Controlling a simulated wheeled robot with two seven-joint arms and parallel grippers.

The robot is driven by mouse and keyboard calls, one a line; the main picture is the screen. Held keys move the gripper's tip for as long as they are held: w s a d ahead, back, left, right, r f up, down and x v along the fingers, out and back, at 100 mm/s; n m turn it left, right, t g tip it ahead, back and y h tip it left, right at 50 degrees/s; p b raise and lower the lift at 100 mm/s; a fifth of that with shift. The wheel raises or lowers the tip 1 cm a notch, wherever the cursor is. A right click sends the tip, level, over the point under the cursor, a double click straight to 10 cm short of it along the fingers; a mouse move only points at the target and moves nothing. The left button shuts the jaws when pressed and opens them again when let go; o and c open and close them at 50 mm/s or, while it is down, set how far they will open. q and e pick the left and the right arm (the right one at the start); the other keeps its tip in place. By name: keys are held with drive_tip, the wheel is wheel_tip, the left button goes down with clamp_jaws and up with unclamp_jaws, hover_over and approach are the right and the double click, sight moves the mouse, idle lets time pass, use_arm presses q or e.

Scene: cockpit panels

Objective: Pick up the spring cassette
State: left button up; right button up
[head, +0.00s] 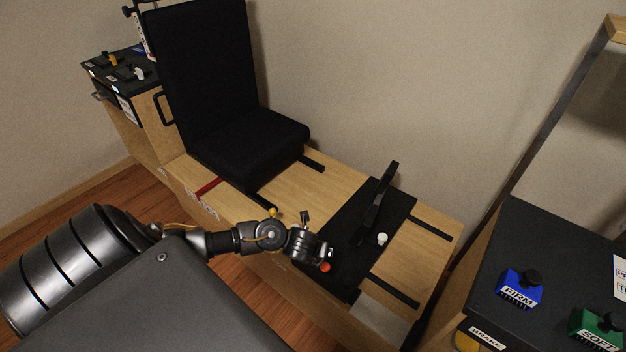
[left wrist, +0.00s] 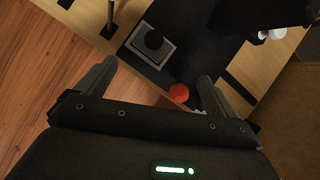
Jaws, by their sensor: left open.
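Two cassette-like blocks with black knobs stand on a dark cabinet top at the right of the head view: a blue one marked FIRM (head: 519,291) and a green one marked SOFT (head: 597,328), partly cut off by the frame. My left gripper (head: 326,257) is over the near edge of the wooden bench, well left of both blocks. In the left wrist view its fingers (left wrist: 156,72) are spread apart with nothing held between them. My right gripper is not in view.
A red ball-like knob (left wrist: 179,93) is close to the right finger. The bench (head: 334,187) carries a black seat (head: 245,145), a black pedal-like bar (head: 378,205) and a white knob (head: 382,239). A shelf post (head: 560,110) rises behind the right cabinet (head: 535,235).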

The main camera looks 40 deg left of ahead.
use_arm(q)
drive_tip(key=shift+m, duration=0.3)
drive_tip(key=x, duration=0.2)
drive_tip(key=b+x, duration=0.1)
drive_tip(key=a+b+x, duration=0.1)
drive_tip(key=x, duration=0.1)
drive_tip(key=shift+w+f, duration=0.2)
drive_tip(key=x, duration=0.1)
drive_tip(key=b+x, duration=0.1)
drive_tip(key=x, duration=0.2)
drive_tip(key=shift+w+a+f, duration=0.1)
drive_tip(key=shift+a+f, duration=0.2)
drive_tip(key=shift+a, duration=0.15)
drive_tip(key=shift+w+f+b, duration=0.2)
drive_tip(key=shift+f+b, duration=0.1)
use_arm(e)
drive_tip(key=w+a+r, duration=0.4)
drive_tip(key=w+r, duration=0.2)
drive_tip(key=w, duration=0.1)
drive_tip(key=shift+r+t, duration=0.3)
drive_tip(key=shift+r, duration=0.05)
use_arm(q)
drive_tip(key=c, duration=1.1)
drive_tip(key=shift+r, duration=0.15)
